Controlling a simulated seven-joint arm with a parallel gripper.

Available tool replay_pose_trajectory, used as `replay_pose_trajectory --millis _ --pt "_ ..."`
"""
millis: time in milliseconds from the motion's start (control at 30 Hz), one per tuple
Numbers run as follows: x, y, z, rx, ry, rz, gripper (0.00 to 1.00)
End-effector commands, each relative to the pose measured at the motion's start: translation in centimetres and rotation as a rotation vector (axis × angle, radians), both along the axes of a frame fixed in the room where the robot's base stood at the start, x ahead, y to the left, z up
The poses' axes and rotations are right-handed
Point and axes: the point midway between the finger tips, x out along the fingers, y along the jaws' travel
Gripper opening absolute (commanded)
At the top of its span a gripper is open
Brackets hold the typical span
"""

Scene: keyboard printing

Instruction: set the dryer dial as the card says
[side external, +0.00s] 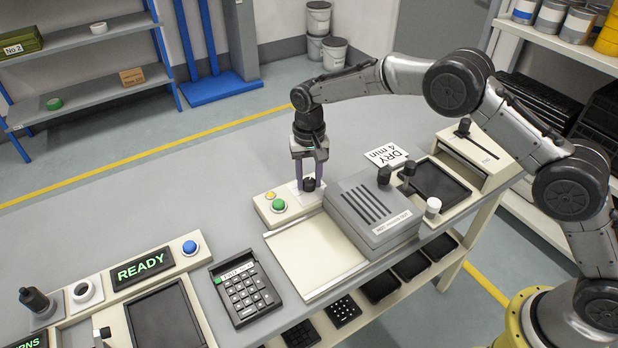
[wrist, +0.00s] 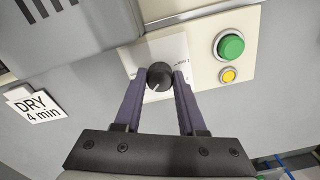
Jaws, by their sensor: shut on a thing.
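The dryer dial (wrist: 159,76) is a small black round knob with a pale pointer line, on a white plate of the cream control panel (wrist: 208,60). In the side view the dial (side external: 309,184) sits at the panel's right end. My gripper (wrist: 160,78) points down with its purple fingers on both sides of the dial, shut on it; it also shows in the side view (side external: 309,180). The card (side external: 387,155) reads "DRY 4 min" and stands behind the grey dryer; the wrist view shows it too (wrist: 37,106). The dial's scale marks are too small to read.
The grey slotted dryer box (side external: 374,208) stands right of the dial. A green button (side external: 279,205) and a yellow button (side external: 271,195) are on the same panel. A keypad (side external: 244,290) and a READY display (side external: 142,268) are at the front left. The bench behind the panel is clear.

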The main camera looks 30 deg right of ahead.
Motion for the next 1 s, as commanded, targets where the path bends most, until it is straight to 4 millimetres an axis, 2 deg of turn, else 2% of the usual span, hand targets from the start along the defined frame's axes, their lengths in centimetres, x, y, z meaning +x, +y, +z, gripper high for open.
replay_pose_trajectory --millis 33,167,200,567,767,1000 --pt "0.0 0.0 0.2 0.000 0.000 0.000 0.43" --pt "0.0 0.0 0.2 0.000 0.000 0.001 0.67" --pt "0.0 0.0 0.1 0.000 0.000 0.001 0.70" --pt "0.0 0.0 0.6 0.001 -0.001 0.001 0.70" --pt "0.1 0.0 3.6 0.002 -0.005 0.001 0.70" --pt "0.1 0.0 8.9 0.001 -0.005 0.001 0.70"
